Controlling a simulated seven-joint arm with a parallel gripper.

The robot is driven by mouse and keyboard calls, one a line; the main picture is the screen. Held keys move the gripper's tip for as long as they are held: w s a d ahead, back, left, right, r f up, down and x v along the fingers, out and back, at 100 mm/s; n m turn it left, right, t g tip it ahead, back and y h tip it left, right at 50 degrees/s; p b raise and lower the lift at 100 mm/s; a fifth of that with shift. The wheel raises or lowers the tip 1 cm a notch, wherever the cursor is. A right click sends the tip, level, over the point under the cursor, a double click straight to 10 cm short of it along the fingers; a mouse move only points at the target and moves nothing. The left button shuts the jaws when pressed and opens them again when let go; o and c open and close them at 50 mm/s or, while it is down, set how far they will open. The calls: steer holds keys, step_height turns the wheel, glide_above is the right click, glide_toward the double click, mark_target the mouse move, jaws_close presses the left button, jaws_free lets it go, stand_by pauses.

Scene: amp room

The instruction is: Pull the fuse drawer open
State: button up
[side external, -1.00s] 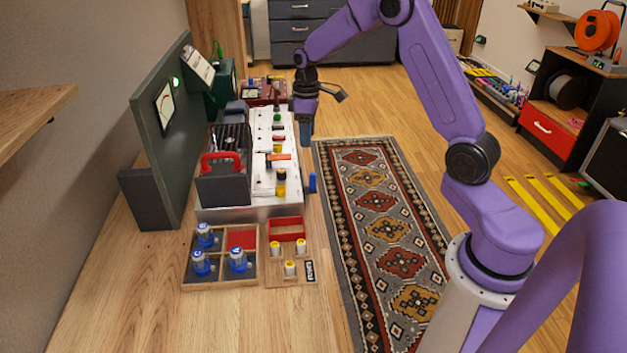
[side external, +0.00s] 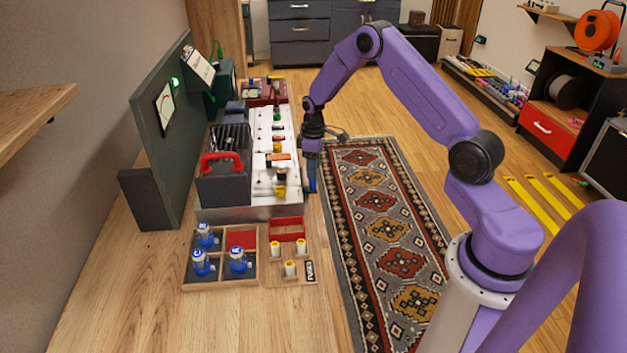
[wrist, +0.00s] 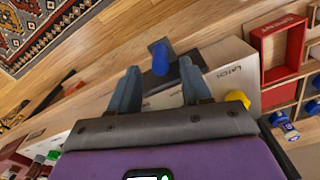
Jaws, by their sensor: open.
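The white amp chassis (side external: 262,211) sits on the wooden bench. A blue knob (wrist: 160,58) with a dark plate beside it stands at the chassis side, near a printed LATCH label; I take it as the fuse drawer's pull, but no drawer front is clearly readable. My gripper (side external: 311,187) points down beside the chassis's right side. In the wrist view my gripper (wrist: 161,68) is open, with the blue knob between and slightly beyond its fingertips. I cannot tell whether the fingers touch it. In the side view the gripper mostly hides the knob.
A red-lined SPENT tray (wrist: 283,50) and a divided wooden tray (side external: 220,285) with blue-capped tubes lie at the near end. A dark box with a red handle (side external: 221,160) stands on the chassis's left. A patterned rug (side external: 390,230) covers open floor at right.

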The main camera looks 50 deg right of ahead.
mark_target(314, 189)
steer(key=shift+f, duration=2.75)
jaws_close()
